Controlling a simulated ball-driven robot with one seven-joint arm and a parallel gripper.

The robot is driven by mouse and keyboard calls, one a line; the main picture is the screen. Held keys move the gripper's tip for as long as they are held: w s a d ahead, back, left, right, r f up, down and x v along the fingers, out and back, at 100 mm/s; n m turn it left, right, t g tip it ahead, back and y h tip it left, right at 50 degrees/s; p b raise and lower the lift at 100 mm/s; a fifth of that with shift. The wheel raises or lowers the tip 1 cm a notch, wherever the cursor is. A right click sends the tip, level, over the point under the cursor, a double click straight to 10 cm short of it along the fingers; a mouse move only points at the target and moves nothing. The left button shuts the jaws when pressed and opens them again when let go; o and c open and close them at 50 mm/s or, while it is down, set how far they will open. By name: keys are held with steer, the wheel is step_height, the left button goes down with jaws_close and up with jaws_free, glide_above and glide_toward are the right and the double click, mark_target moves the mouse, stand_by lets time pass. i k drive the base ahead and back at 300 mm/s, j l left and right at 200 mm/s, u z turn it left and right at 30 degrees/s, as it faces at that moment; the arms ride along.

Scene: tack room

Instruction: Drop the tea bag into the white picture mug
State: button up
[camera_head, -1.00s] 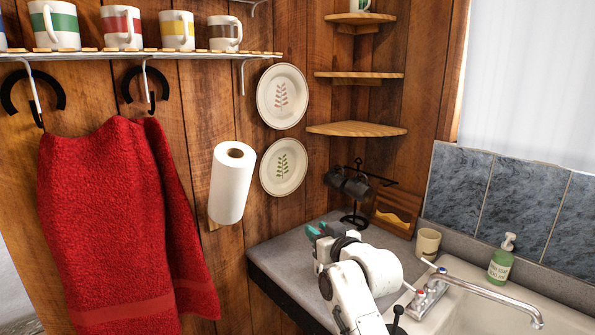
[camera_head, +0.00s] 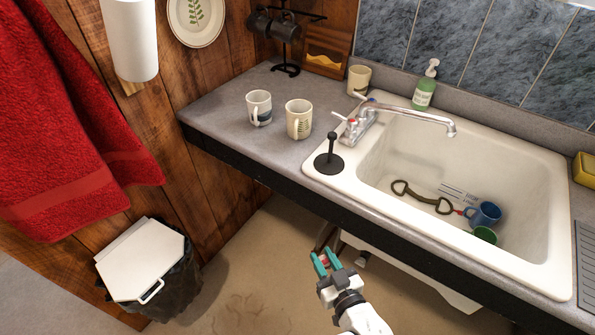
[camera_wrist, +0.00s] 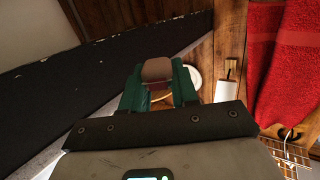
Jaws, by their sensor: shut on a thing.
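My gripper (camera_head: 325,263) is over the floor in front of the counter, below the counter's front edge in the picture. Its teal fingers are shut on the tea bag, which shows as a small reddish patch (camera_head: 323,261). In the wrist view the tea bag (camera_wrist: 157,71) is pale pinkish-brown and dark red between the fingers. A white mug with a dark picture (camera_head: 259,109) stands upright on the counter. A cream mug with a leaf print (camera_head: 299,120) stands just right of it. The gripper is well apart from both mugs.
The grey counter (camera_head: 220,105) has free room left of the mugs. A black plunger-like thing (camera_head: 329,162), a faucet (camera_head: 410,113) and the sink (camera_head: 540,165) with cups lie to the right. A lidded bin (camera_head: 145,262) stands at lower left. A black mug stand (camera_head: 285,68) is behind.

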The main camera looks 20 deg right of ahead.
mark_target(259, 112)
steer(key=i+j+z, duration=0.1)
steer(key=j, duration=0.25)
steer(key=i+j+z, duration=0.1)
steer(key=j, duration=0.25)
steer(key=i+j+z, duration=0.1)
steer(key=j, duration=0.3)
steer(key=i+j+z, duration=0.15)
steer(key=j, duration=0.25)
steer(key=i, duration=0.1)
